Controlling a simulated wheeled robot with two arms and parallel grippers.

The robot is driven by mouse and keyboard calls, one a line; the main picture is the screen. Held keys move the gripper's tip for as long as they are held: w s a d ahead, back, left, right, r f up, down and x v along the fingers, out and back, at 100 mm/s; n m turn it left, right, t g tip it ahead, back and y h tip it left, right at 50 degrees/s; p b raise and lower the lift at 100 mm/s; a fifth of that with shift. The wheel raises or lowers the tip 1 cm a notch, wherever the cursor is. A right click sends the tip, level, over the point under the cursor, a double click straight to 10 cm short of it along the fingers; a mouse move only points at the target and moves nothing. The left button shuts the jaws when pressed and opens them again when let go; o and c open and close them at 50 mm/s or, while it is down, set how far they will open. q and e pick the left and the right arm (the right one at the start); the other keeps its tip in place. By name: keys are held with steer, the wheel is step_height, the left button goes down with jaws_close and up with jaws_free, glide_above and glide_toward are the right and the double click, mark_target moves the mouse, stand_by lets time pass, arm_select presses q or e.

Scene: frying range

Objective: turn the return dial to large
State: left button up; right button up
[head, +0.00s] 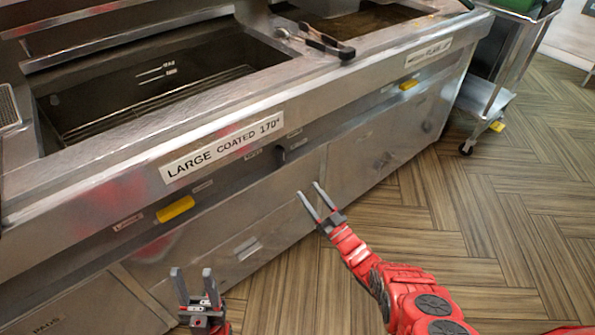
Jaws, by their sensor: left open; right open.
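A small dark knob (280,155), which looks like the return dial, sits on the fryer's front panel. Small labels surround it, too small to read, and I cannot tell its setting. My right gripper (309,190) is open and empty, below and slightly right of the knob in the picture, apart from it. My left gripper (193,272) is open and empty, lower left, in front of the fryer's lower doors. A large label (222,147) above the panel reads "LARGE COATED 170°".
A yellow handle (175,208) sits on the panel left of the knob, and another yellow handle (409,84) is further right. Black-handled tongs (325,42) lie on the fryer top. A steel cart (490,100) stands at right. The wood floor (500,220) is clear.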

steer(key=v, duration=0.4)
steer(key=shift+s+d+f, duration=0.1)
steer(key=shift+s, duration=0.05)
stand_by(0.4)
